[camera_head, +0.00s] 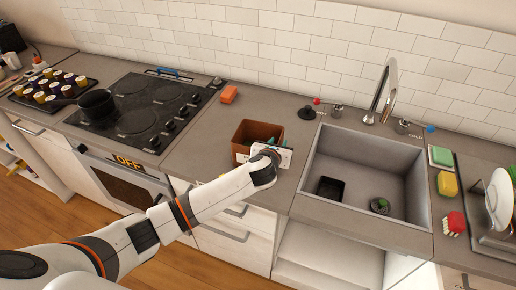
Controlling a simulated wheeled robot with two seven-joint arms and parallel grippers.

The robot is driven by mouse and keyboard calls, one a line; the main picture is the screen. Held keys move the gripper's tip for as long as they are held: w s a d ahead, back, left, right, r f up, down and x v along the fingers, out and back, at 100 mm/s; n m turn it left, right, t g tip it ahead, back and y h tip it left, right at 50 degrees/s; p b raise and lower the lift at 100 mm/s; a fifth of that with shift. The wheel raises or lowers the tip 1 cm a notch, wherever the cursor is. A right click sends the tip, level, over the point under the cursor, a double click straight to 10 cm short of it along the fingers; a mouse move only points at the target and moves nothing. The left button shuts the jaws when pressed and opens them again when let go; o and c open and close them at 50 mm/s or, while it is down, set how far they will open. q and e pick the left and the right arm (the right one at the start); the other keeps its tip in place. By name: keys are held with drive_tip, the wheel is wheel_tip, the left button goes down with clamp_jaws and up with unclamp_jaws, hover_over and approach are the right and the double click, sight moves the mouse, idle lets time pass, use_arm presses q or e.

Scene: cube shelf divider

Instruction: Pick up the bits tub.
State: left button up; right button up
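A brown square open-topped tub (243,131), which looks like the bits tub, stands on the grey counter left of the sink. Something teal-green shows inside it. My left gripper (272,149) is at the tub's front right side, its white body covering part of that side. Its fingers are hidden behind its body and wrist, so I cannot tell if they are open or touch the tub. My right gripper is not in view.
The sink (310,201) is close on the right, with a black container (330,188) and a round green-and-dark item (380,205) inside. The tap (382,92) rises behind it. The hob (140,112), with a black pan (96,104), is left.

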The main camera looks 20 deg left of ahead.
use_arm(q)
drive_tip(key=shift+x, duration=0.95)
drive_tip(key=shift+c, duration=0.5)
clamp_jaws()
drive_tip(key=shift+r, duration=0.1)
